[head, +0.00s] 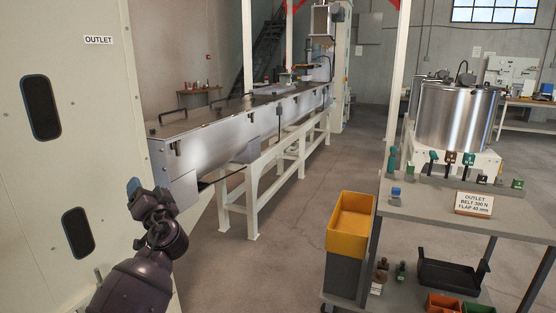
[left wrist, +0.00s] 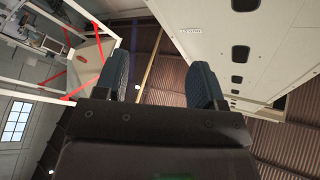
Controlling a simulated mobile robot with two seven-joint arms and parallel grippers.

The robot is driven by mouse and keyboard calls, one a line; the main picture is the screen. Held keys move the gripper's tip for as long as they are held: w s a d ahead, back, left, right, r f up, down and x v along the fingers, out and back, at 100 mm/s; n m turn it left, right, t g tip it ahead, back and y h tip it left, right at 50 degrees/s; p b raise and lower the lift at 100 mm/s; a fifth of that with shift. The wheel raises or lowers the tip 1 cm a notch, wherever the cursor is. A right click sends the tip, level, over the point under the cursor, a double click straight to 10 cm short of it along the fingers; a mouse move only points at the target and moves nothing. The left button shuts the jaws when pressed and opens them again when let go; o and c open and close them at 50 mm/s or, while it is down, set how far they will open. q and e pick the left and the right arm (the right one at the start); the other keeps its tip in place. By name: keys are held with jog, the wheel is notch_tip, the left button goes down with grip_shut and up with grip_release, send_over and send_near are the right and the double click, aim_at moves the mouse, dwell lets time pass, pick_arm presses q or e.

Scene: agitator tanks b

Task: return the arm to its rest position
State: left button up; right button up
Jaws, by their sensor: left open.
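My left arm comes in from the lower left of the head view, bent upward. My left gripper (head: 134,188) is at its upper end, in front of the cream panel (head: 88,130) and left of the long metal trough (head: 215,135). In the left wrist view the gripper's two dark fingers (left wrist: 160,80) stand apart with nothing between them, pointing up toward the roof. My right gripper is in neither view.
A steel tank (head: 458,115) is behind. The floor (head: 265,262) between trough and trolley is clear.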

pick_arm(q)
jog(key=s+d+f+m+h, duration=0.35)
jog(key=s+f+h, duration=0.3)
jog(key=f, duration=0.35)
jog(key=s+d+f+m+h, duration=0.2)
jog(key=s+d+f+h, duration=0.2)
jog(key=s+f+h, duration=0.4)
jog(key=s+a+f+n+g, duration=0.1)
jog(key=s+f+g, duration=0.1)
jog(key=s+f, duration=0.4)
jog(key=s+a+f+n+g+y, duration=0.1)
jog(key=s+f, duration=0.5)
jog(key=s, duration=0.7)
jog(key=s+f+n+g, duration=0.2)
jog(key=s+f, duration=0.5)
jog(key=s, duration=0.3)
jog(key=shift+a+n+g+p, duration=0.35)
jog(key=shift+a+g, duration=0.05)
